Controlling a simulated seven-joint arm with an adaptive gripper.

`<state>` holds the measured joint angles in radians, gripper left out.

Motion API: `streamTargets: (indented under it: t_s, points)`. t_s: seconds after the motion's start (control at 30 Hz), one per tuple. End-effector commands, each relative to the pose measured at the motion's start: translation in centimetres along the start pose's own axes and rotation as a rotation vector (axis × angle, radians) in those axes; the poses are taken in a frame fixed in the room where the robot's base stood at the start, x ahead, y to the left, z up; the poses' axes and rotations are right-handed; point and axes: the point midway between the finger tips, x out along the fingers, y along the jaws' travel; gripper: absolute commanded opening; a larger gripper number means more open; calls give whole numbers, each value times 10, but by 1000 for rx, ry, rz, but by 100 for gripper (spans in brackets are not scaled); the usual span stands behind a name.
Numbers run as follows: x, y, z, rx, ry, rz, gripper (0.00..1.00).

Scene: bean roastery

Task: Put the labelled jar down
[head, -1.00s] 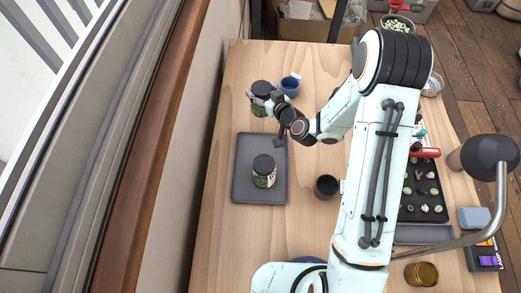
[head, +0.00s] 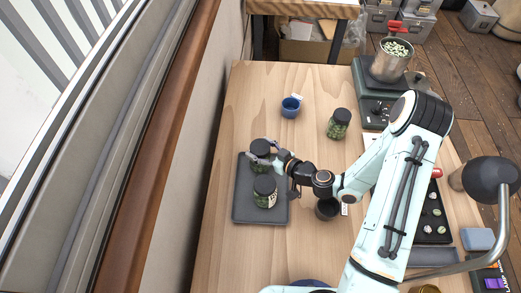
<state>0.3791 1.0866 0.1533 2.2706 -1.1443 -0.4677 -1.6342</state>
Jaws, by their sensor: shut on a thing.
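A dark-lidded glass jar with green contents (head: 261,147) is in my gripper (head: 262,155); the fingers are shut around its upper part. It is upright at the back edge of the dark grey tray (head: 245,212). I cannot tell whether its base touches the tray; its lower part is partly hidden, and its label does not show clearly. A second jar of green contents with a pale label (head: 265,192) stands on the tray, just in front of the held one. A third dark-lidded green jar (head: 339,123) stands on the table to the right.
A blue cup (head: 290,107) stands behind the tray. A dark cup (head: 327,208) is right of the tray, beneath my arm. A scale with a metal pot of beans (head: 391,60) is at the back right. A lamp (head: 490,182) stands at the right. The wooden table's (head: 258,95) back left is clear.

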Motion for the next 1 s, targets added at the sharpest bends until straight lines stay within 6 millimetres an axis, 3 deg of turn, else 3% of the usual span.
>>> streamTargets:
  t_s: [0.1, 0.43, 0.47, 0.53, 0.9, 1.0]
  points:
    - [4, 0, 9, 1, 1, 0, 14]
    - [4, 0, 12, 0, 1, 1, 14]
    - [4, 0, 12, -1, 0, 1, 61]
    - [4, 0, 12, -1, 0, 1, 81]
    - [3, 0, 10, -2, 0, 1, 81]
    - [-7, 1, 10, 0, -2, 3, 81]
